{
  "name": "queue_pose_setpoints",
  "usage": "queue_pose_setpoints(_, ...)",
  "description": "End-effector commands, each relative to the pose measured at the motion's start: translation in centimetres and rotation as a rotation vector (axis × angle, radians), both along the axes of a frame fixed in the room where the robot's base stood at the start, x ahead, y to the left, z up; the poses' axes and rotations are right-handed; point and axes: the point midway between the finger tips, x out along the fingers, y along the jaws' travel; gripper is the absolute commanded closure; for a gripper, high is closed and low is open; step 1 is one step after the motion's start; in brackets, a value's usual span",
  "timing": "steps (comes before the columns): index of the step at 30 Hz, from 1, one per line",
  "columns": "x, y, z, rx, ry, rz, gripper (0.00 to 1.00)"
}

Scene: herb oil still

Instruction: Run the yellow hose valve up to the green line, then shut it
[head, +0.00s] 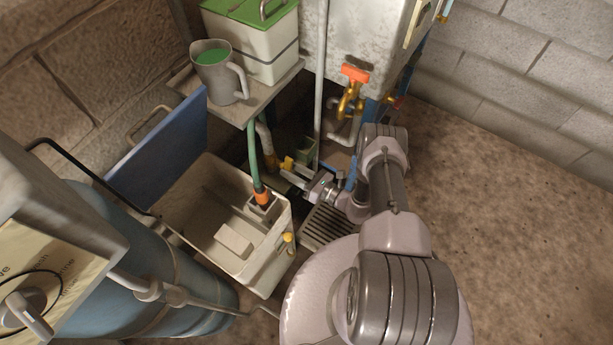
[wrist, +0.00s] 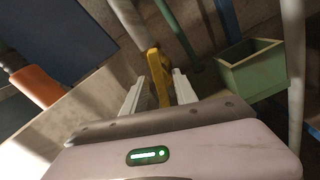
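The yellow valve lever (head: 288,162) stands beside the green hose, low under the shelf. In the wrist view the yellow lever (wrist: 158,78) sits upright between the two pale fingers of my gripper (wrist: 159,92). The fingers are apart, with a narrow gap visible on each side of the lever, so they look open around it. In the head view my gripper (head: 293,174) reaches in from the right at the lever. The valve body is mostly hidden. I cannot make out a green line in either view.
A beige tub (head: 196,220) with an orange hose end (head: 262,195) and a yellow knob (head: 288,238) stands left. A shelf (head: 240,108) holds a grey jug (head: 220,72). A green box (wrist: 250,68) and pipes crowd the right of my gripper. Floor at right is clear.

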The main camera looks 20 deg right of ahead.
Motion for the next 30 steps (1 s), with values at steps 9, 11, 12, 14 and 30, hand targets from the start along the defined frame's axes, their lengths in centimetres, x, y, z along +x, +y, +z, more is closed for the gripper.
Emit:
queue_pose_setpoints(9,-4.6,-3.6,0.4,0.000,0.001,-0.008,0.66)
queue_pose_setpoints(11,-6.3,-4.8,0.4,0.001,0.001,-0.009,0.66)
queue_pose_setpoints(12,-7.4,-5.6,0.4,0.001,0.001,-0.010,0.66)
queue_pose_setpoints(14,-9.0,-6.8,0.3,0.001,0.001,-0.009,0.66)
queue_pose_setpoints(30,-14.2,-10.2,0.0,0.000,0.000,0.000,0.66)
